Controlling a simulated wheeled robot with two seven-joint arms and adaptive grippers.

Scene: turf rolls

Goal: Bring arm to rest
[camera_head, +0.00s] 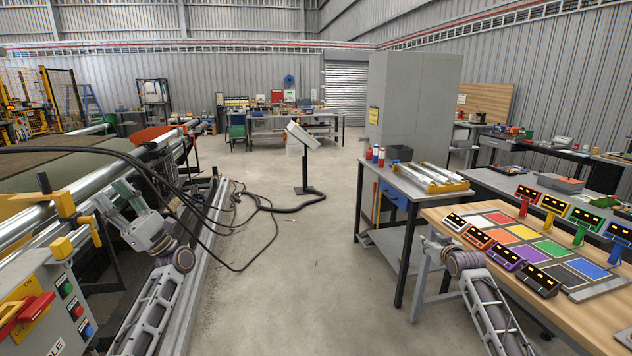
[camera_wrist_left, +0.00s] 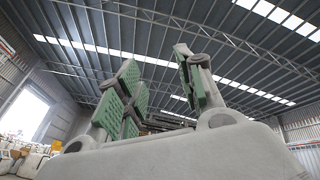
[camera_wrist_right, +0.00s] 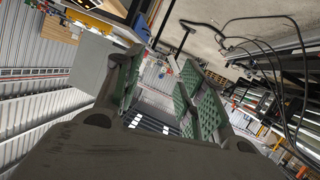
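My left gripper (camera_head: 112,197) is raised beside the machine's rails at the left of the head view. Its green-padded fingers stand apart with nothing between them. In the left wrist view the open fingers (camera_wrist_left: 157,62) point up toward the roof. My right arm comes in at the lower right of the head view, near the workbench edge; its fingers are hard to make out there. In the right wrist view my right gripper (camera_wrist_right: 160,80) has its green-padded fingers apart and empty, with the floor and cables beyond.
A control box (camera_head: 62,305) with buttons and a red handle stands lower left. The wooden workbench (camera_head: 585,318) holds coloured squares and several small display units. A grey side table (camera_head: 398,180) carries metal bars. Black cables (camera_head: 262,205) cross the floor. The middle floor (camera_head: 290,290) is mostly clear.

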